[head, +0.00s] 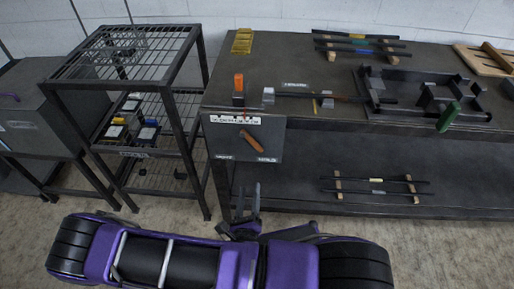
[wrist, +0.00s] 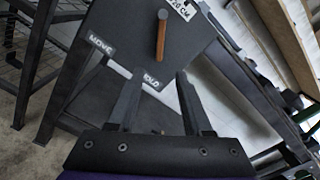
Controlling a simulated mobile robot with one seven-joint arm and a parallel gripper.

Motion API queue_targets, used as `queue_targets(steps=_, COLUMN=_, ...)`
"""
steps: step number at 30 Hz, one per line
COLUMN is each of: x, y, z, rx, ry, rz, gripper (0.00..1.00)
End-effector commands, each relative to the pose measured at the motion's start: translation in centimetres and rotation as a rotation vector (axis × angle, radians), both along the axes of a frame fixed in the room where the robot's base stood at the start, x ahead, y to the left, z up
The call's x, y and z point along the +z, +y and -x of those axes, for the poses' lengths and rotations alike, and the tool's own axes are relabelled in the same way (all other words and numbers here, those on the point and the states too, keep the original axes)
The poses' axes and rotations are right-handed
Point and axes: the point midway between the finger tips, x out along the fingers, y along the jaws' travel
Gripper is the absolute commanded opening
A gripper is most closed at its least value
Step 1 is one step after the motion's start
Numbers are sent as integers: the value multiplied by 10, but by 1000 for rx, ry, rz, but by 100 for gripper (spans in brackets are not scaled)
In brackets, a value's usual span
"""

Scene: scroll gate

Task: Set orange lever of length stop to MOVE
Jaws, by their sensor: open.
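The orange lever (head: 253,141) of the length stop is on a dark panel (head: 222,138) at the workbench's front left corner. It slants down to the right from its pivot, toward the right-hand label (head: 267,160). In the wrist view the lever (wrist: 161,38) points at a label (wrist: 152,82) whose word is hard to read, partly by a finger. The MOVE label (wrist: 102,45) is left of it, and the lever is away from it. My gripper (head: 247,190) is open and empty, below and in front of the panel; it also shows in the wrist view (wrist: 158,77).
A wire rack (head: 140,100) stands left. The bench (head: 340,125) carries rods and a dark fixture with a green handle (head: 448,117). Floor in front is clear.

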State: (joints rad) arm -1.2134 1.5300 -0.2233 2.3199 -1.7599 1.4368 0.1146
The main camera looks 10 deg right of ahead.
Motion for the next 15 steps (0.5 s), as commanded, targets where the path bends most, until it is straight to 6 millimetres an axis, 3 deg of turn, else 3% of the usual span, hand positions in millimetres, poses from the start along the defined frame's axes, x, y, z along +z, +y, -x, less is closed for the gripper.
queue_targets(steps=5, x=1, y=-9, z=-26, rx=-4, ry=-4, rz=0, gripper=50)
queue_targets(steps=15, x=0, y=-33, z=-97, rx=-5, ry=-4, rz=-1, gripper=50)
